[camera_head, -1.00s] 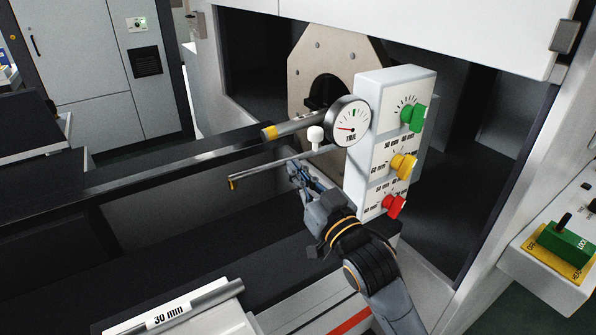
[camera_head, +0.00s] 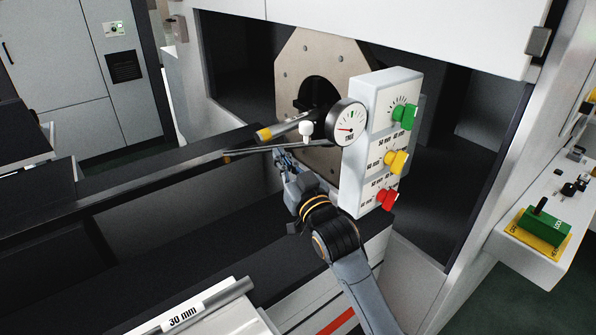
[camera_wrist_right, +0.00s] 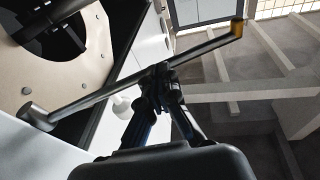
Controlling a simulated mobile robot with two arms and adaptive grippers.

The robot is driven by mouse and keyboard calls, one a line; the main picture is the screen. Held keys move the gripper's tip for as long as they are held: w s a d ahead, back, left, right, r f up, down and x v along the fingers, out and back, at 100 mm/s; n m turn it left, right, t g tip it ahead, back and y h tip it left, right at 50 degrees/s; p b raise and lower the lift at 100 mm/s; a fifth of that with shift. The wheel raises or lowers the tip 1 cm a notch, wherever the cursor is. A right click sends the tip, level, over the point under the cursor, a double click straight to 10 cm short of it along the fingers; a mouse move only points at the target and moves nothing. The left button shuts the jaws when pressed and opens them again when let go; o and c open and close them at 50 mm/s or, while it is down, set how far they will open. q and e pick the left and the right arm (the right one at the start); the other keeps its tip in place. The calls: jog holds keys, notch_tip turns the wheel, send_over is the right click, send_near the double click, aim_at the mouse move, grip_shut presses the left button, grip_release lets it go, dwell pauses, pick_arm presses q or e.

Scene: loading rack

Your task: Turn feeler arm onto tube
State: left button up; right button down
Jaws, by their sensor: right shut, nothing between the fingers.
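The tube (camera_head: 287,127), with a yellow band at its end, sticks out of the round opening in the beige plate. The feeler arm (camera_head: 262,152) is a thin rod running left from the gauge box, just below the tube in the head view. A gap shows between their free ends. My right gripper (camera_head: 281,157) is shut with nothing between its fingers. Its fingertips (camera_wrist_right: 160,80) are against or right beside the middle of the rod (camera_wrist_right: 100,97) in the wrist view; contact is unclear. The rod's brass tip (camera_wrist_right: 237,27) is free. My left gripper is out of view.
The gauge box (camera_head: 383,140) carries a dial (camera_head: 347,121) and green, yellow and red knobs. A white ball knob (camera_head: 306,131) sits between tube and rod. A dark rail (camera_head: 150,178) runs left. A bar labelled 30 mm (camera_head: 185,312) lies in front.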

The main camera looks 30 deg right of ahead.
jog(key=w+m+h, duration=0.1)
jog(key=w+h, duration=0.1)
jog(key=w, duration=0.1)
jog(key=shift+w+r+h, duration=0.1)
jog(key=shift+h, duration=0.2)
jog(key=shift+w+d, duration=0.15)
jog(key=shift+w, duration=0.25)
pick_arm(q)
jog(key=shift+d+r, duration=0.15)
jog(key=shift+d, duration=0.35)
pick_arm(e)
jog(key=w+d, duration=0.6)
jog(key=w, duration=0.3)
jog(key=shift+w+d, duration=0.15)
